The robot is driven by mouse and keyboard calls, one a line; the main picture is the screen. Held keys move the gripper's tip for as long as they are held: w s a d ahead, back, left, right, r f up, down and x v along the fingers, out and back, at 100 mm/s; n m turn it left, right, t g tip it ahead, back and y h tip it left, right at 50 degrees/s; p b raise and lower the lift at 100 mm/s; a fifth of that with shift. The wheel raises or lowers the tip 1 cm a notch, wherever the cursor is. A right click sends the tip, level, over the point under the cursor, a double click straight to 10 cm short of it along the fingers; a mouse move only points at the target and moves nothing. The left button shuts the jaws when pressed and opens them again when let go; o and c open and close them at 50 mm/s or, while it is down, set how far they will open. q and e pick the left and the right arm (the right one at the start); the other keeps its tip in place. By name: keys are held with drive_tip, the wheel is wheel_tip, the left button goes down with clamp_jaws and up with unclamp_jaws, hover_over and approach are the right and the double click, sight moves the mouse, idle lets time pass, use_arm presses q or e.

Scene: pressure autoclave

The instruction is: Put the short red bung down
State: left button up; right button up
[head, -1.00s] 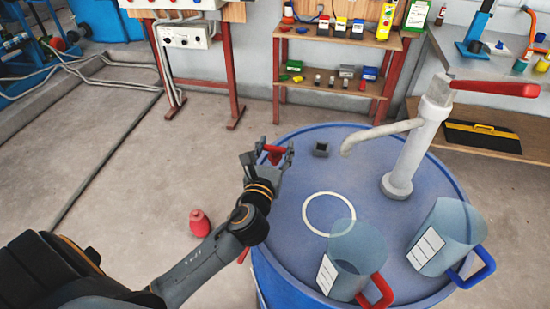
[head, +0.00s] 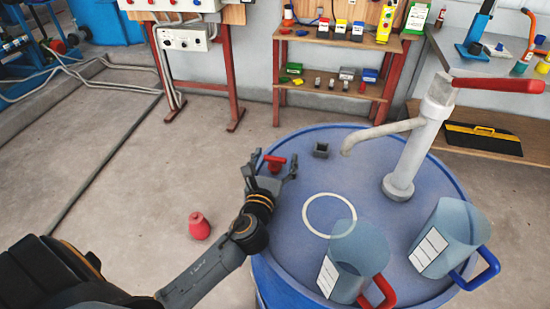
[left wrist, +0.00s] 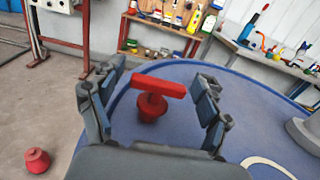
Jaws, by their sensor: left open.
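The short red bung (head: 275,162), with a T-shaped bar on top, stands upright on the blue drum top near its left rim. In the left wrist view the bung (left wrist: 152,107) sits between the spread fingers, with clear gaps on both sides. My left gripper (head: 271,171) is open around the bung, and its fingers do not appear to touch it. The left wrist view shows the same open gripper (left wrist: 157,90). My right gripper is not in view.
On the blue drum (head: 290,210) stand a small dark square socket (head: 321,150), a white ring (head: 329,214), a grey pump with a red handle (head: 408,160), a red-handled jug (head: 352,262) and a blue-handled jug (head: 447,238). A red bulb-shaped object (head: 199,226) is on the floor.

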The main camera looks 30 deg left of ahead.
use_arm(q)
drive_tip(key=shift+r, duration=0.15)
drive_tip(key=b+v, duration=0.1)
drive_tip(key=v, duration=1)
drive_tip(key=shift+s+b, duration=0.1)
drive_tip(key=shift+b, duration=0.25)
drive_tip(key=shift+s+d, duration=0.15)
drive_tip(key=shift+s, duration=0.25)
